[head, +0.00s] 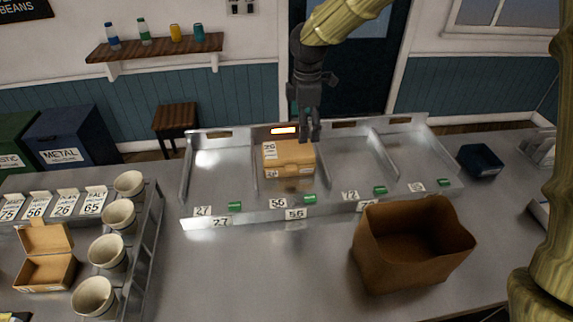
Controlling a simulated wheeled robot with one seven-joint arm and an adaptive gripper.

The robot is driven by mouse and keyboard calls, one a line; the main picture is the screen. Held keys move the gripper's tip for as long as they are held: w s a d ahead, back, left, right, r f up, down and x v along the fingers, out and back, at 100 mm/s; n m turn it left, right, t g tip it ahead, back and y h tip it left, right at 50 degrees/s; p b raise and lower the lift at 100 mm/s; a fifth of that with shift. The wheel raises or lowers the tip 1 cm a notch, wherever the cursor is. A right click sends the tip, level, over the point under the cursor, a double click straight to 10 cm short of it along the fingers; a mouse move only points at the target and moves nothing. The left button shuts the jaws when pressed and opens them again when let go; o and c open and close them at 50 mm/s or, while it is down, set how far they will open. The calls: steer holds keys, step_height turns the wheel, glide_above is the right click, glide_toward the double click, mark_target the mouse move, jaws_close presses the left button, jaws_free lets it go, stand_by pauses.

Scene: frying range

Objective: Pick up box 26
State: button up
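Box 26 (292,153) is a closed light-brown carton with a white label reading 26 on its top left. It sits in the compartment marked 56 of the grey metal divided tray (255,211), towards the back. A second label on its front is too small to read surely. My gripper (313,138) is dark and points down over the back right part of the box. I cannot tell whether it touches the box. The fingertips look close together, but their gap is unclear.
An open brown paper bag (372,255) stands on the counter in front of the tray's right side. A rack with several cups (108,250) and an open small carton (44,272) are at the left. A dark container (480,160) sits right of the tray. The counter's front middle is clear.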

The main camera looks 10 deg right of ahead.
mark_target(305, 147)
steer(key=shift+s+f, duration=0.2)
steer(key=shift+f, duration=0.1)
steer(key=f, duration=0.2)
steer(key=f+p, duration=0.1)
steer(key=f, duration=0.1)
steer(key=shift+w+d+f, duration=0.1)
steer(key=shift+w+f, duration=0.05)
steer(key=shift+w, duration=0.05)
steer(key=shift+s+f+p, duration=0.25)
steer(key=shift+f+p, duration=0.45)
steer(key=shift+p, duration=0.05)
steer(key=shift+d+f+p, duration=0.2)
steer(key=shift+f+p, duration=0.8)
steer(key=shift+f, duration=1.3)
steer(key=shift+c, duration=0.4)
steer(key=shift+r, duration=0.1)
steer(key=c, duration=1.1)
